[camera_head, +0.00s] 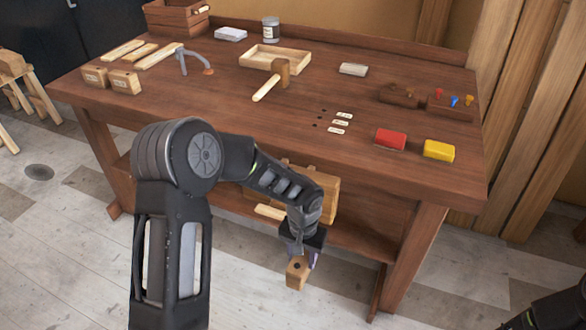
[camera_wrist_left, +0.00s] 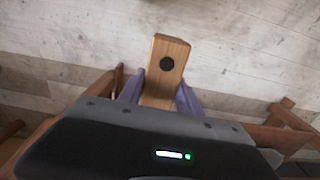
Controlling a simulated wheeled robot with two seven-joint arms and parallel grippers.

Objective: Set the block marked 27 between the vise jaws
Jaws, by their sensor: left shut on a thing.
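My left gripper (camera_head: 301,256) points down in front of the workbench and is shut on a wooden block (camera_head: 297,272). In the left wrist view the block (camera_wrist_left: 167,68) sticks out between the purple fingers of the left gripper (camera_wrist_left: 160,95); its face has a dark round spot, and no number is readable. The wooden vise (camera_head: 328,190) is at the bench's front edge, partly hidden behind my left arm; its jaw gap cannot be made out. The held block is lower than the vise and nearer to me. My right gripper is not in view.
On the workbench (camera_head: 215,105) are two marked wooden blocks (camera_head: 110,79), a mallet (camera_head: 279,76), a tray (camera_head: 284,57), small labels (camera_head: 340,122), a red block (camera_head: 390,139) and a yellow block (camera_head: 438,150). Open floor lies before the bench.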

